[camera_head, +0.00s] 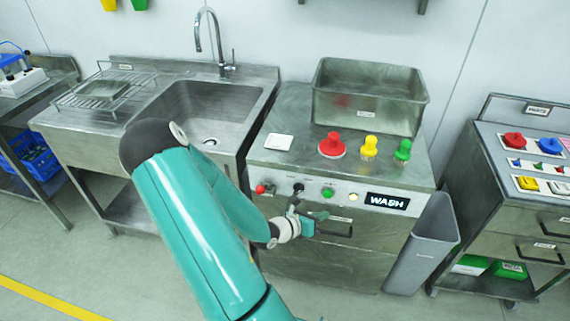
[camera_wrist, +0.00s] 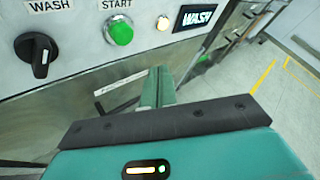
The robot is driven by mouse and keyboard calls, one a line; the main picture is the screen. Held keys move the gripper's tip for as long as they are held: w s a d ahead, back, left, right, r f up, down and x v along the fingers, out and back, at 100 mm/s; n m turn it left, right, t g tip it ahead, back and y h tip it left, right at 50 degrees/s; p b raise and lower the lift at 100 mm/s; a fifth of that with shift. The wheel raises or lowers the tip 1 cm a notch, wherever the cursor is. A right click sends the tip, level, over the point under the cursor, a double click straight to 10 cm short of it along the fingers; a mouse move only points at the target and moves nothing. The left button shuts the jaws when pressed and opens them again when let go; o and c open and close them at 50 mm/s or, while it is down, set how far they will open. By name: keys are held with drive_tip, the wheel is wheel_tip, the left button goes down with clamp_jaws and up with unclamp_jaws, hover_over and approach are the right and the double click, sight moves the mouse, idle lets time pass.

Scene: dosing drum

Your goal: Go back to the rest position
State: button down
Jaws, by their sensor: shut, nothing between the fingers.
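My gripper (camera_head: 322,215) is in front of the upper part of the steel wash cabinet (camera_head: 345,262), just below its control panel. In the wrist view, the teal fingers of my gripper (camera_wrist: 160,82) are together, with nothing visible between them. The panel has a black WASH knob (camera_wrist: 40,56), a green START button (camera_wrist: 120,31), a lit yellowish lamp (camera_wrist: 163,23) and a display reading WASH (camera_wrist: 195,18). The fingertips appear apart from the button. Whether they touch the cabinet front, I cannot tell.
A red button (camera_head: 262,189) is at the panel's left end. On top stand a steel bin (camera_head: 366,100) and red, yellow and green knobbed pieces. A sink (camera_head: 212,112) is to the left, a grey bin (camera_head: 424,245) and a drawer cart (camera_head: 485,200) to the right.

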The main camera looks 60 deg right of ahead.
drive_tip(key=w+a+r+m+t+y, duration=0.55)
drive_tip(key=w+a+r+m, duration=0.75)
drive_tip(key=w+a, duration=0.4)
drive_tip(key=a+r+m+t+y, duration=0.1)
drive_tip(key=a+r+t+y, duration=0.1)
drive_tip(key=a+r, duration=0.3)
drive_tip(key=a+r+m+t+y, duration=0.2)
drive_tip(key=a+r, duration=0.4)
drive_tip(key=a, duration=0.7)
drive_tip(key=a+r+m+t+y, duration=0.1)
drive_tip(key=a+r+t+y, duration=0.2)
drive_tip(key=a, duration=0.6)
wheel_tip(320, 180, up, 3)
drive_tip(key=shift+w+a+f+t, duration=0.1)
drive_tip(key=shift+w+a+t, duration=0.15)
drive_tip(key=shift+w+t, duration=0.15)
drive_tip(key=shift+d+m, duration=0.2)
drive_tip(key=shift+m, duration=0.1)
